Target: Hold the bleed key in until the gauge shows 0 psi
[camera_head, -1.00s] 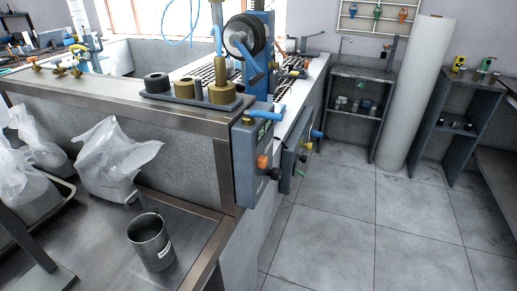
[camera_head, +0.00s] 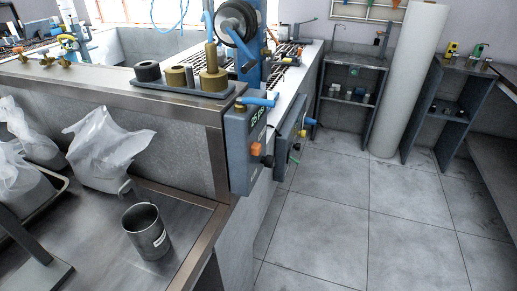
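A blue-grey control box (camera_head: 240,150) is mounted on the end of the steel-edged bench. On its face is a small dark gauge display (camera_head: 257,114) with light green characters, too small and slanted to read surely. Below the display are an orange key (camera_head: 256,149) and a black knob (camera_head: 267,161). I cannot tell from any label which is the bleed key. A blue lever handle (camera_head: 258,101) sits at the top of the box. Neither of my grippers is in view, and nothing touches the box's controls.
A second dark panel (camera_head: 290,140) stands just behind the box. A metal beaker (camera_head: 147,232) and plastic bags (camera_head: 102,150) are on the lower steel table at left. A tray of weights (camera_head: 190,84) sits on the bench top. The tiled floor (camera_head: 320,215) at right is clear.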

